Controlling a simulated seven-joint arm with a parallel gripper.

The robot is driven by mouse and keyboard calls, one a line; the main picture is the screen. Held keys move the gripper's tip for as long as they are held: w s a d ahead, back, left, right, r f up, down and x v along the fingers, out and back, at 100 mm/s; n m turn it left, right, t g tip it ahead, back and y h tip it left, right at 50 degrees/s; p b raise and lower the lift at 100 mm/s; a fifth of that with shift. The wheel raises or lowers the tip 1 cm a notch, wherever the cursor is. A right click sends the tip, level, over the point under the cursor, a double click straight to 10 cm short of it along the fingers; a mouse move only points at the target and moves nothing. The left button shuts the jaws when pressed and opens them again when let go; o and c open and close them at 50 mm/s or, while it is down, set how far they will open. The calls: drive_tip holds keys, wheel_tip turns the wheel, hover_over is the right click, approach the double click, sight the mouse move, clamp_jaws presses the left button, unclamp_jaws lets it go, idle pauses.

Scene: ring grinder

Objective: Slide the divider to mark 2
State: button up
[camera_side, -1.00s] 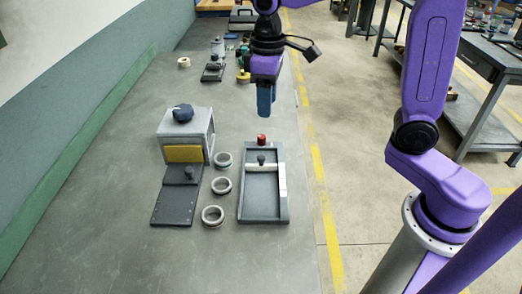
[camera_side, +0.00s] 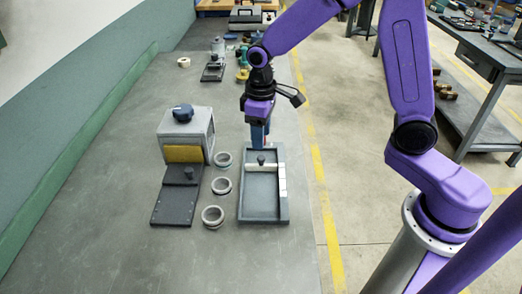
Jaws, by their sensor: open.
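The divider (camera_side: 268,167) is a pale bar with a dark round knob (camera_side: 261,159), lying across the far part of a grey tray (camera_side: 263,217). A white strip (camera_side: 282,184) with faint divisions runs along the tray's right side; any numbers on it are too small to read. My gripper (camera_side: 258,143) points down at the far end of the tray, just beyond the divider's knob. It is open and holds nothing that I can see.
A grey box (camera_side: 186,133) with a blue knob and yellow front stands left of the tray, with a dark plate (camera_side: 175,204) before it. Several rings, one nearest the front (camera_side: 213,216), lie between. The near bench is clear.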

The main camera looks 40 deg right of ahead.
sight(261, 157)
drive_tip(key=shift+f, duration=3.1)
